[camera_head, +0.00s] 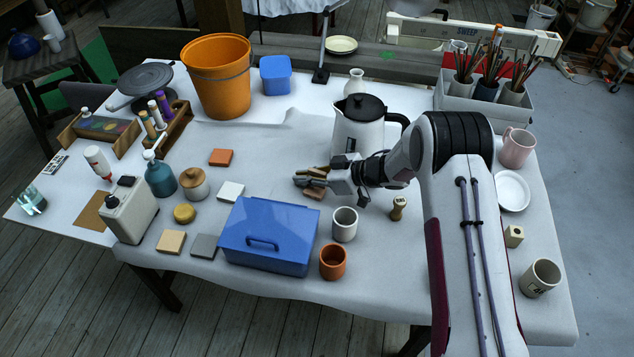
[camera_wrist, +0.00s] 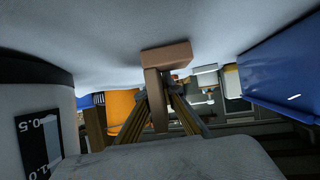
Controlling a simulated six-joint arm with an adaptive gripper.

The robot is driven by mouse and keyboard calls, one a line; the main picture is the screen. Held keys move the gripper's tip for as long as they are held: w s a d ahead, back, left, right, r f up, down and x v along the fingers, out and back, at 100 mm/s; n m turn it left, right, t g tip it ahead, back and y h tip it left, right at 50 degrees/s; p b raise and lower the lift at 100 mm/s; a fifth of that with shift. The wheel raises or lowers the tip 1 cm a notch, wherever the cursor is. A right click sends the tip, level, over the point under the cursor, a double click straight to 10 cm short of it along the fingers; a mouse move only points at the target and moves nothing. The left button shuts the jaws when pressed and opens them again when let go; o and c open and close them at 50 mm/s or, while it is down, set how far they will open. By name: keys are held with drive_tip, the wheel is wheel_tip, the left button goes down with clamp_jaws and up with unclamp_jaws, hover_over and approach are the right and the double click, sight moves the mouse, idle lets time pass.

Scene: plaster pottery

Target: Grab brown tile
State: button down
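In the wrist view the tile (camera_wrist: 168,55) shows just past my fingertips, against the table surface. The fingers reach low over the table beside the tile.
A white-and-black kettle (camera_head: 358,125) stands close behind my gripper. A blue box (camera_head: 268,232) is to the front left, with a white mug (camera_head: 345,224) and an orange cup (camera_head: 333,262) beside it. An orange-red tile (camera_head: 221,157) and a white tile (camera_head: 231,191) lie to the left.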

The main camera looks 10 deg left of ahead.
drive_tip(key=shift+r, duration=0.2)
wheel_tip(320, 180, up, 10)
drive_tip(key=shift+f, duration=0.15)
idle(0.8)
